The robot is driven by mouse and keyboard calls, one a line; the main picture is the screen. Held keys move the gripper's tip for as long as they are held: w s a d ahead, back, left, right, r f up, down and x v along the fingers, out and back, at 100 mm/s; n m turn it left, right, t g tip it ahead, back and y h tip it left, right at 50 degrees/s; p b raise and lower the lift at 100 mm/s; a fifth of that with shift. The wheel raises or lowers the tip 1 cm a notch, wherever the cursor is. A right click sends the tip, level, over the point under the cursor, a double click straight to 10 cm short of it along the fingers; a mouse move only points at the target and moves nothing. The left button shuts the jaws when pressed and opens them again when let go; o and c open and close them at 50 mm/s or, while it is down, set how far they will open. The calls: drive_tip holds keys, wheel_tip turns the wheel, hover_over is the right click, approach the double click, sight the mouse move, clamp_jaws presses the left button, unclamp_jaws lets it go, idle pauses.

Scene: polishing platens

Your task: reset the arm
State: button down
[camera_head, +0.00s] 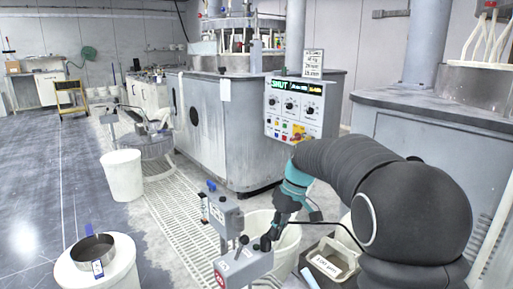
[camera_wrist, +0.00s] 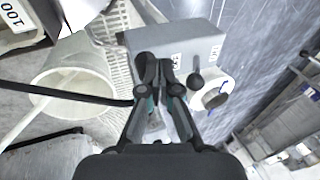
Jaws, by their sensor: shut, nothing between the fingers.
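My gripper (camera_head: 268,238) hangs at the end of my dark-sleeved arm, low in the middle of the head view. In the wrist view my gripper (camera_wrist: 152,62) points away from the camera, its two dark fingers together with nothing between them. The fingertips are right at a grey switch box (camera_head: 243,264), which also lies behind them in the wrist view (camera_wrist: 203,45). I cannot tell whether they touch it. A black knobbed lever (camera_wrist: 195,80) stands by the box, just right of the fingers.
A white bucket (camera_wrist: 72,88) is left of my gripper in the wrist view, with a dark cable across it. A labelled tray (camera_head: 327,262) sits right of my gripper. A control panel (camera_head: 293,108) and grey machine (camera_head: 222,130) stand behind. Floor at left (camera_head: 40,190) is mostly clear.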

drive_tip(key=s+d+r+m+t+h, duration=0.1)
drive_tip(key=s+d+m+t, duration=0.1)
drive_tip(key=s, duration=0.7)
drive_tip(key=s+d+r+m+t+h, duration=0.1)
drive_tip(key=s+d, duration=0.4)
drive_tip(key=s, duration=0.5)
drive_tip(key=s+d+m+t+h, duration=0.1)
drive_tip(key=s+d+m+t, duration=0.2)
drive_tip(key=s, duration=0.6)
drive_tip(key=shift+s+d+r+m+t+h, duration=0.3)
drive_tip(key=shift+r+m, duration=0.1)
drive_tip(key=shift+m, duration=0.4)
